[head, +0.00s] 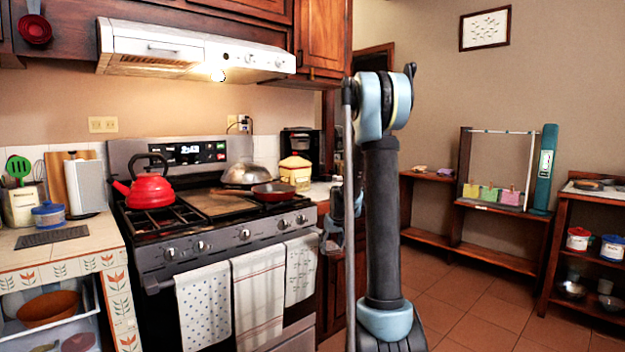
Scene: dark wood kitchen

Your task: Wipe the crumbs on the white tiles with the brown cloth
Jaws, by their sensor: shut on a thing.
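My gripper (332,228) is partly in view just left of my upright arm, in front of the right end of the stove. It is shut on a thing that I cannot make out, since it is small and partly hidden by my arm. I cannot pick out a brown cloth. White tiles (22,260) with painted flowers form the counter at the left. A short stretch of pale tiled counter (318,190) lies right of the stove. No crumbs can be made out on either.
The stove (215,245) carries a red kettle (150,190) and a pan (272,193). Towels (258,297) hang on its door. Open shelves (500,250) stand at the right; floor there is clear.

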